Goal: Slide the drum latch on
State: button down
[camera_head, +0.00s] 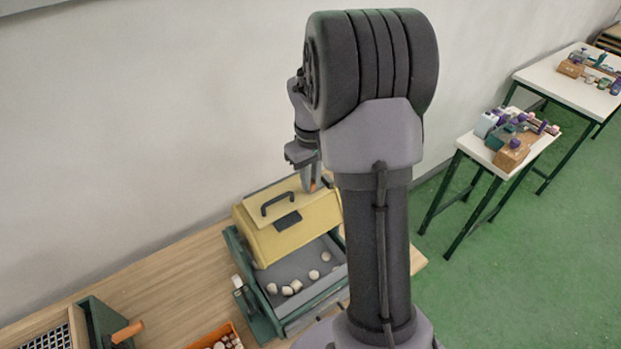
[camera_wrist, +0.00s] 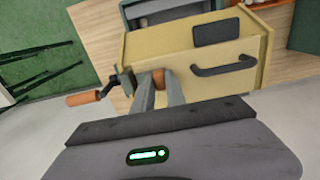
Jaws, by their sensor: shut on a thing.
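The drum (camera_head: 290,228) is a yellow box-like housing with a dark carry handle and a dark plate; it also fills the upper part of the wrist view (camera_wrist: 150,45). My gripper (camera_wrist: 161,82) is at the drum's edge, with its grey fingers around a small orange-brown knob (camera_wrist: 158,77), which appears to be the drum latch. In the head view my gripper (camera_head: 312,184) reaches down at the drum's far right end, and a bit of orange shows by the fingertips. Most of the latch is hidden by the fingers.
A crank with an orange grip (camera_wrist: 85,98) sticks out beside the fingers. The drum stands over a green-framed tray machine (camera_head: 262,328) with pale pieces in its grey bed. An orange crate (camera_head: 232,327) and another green device (camera_head: 98,318) stand on the wooden table (camera_head: 185,285).

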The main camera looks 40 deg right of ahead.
aim_at(321, 183)
dwell(0.3)
jog(key=d+p, duration=0.1)
jog(key=d, duration=0.2)
jog(key=shift+r, duration=0.15)
jog(key=shift+a, duration=0.15)
jog(key=c, duration=1.4)
grip_release()
jog(key=shift+d, duration=0.25)
jog(key=shift+o, duration=0.2)
jog(key=shift+a, duration=0.15)
notch_tip(321, 183, up, 17)
jog(key=p, duration=0.2)
jog(key=shift+p, duration=0.35)
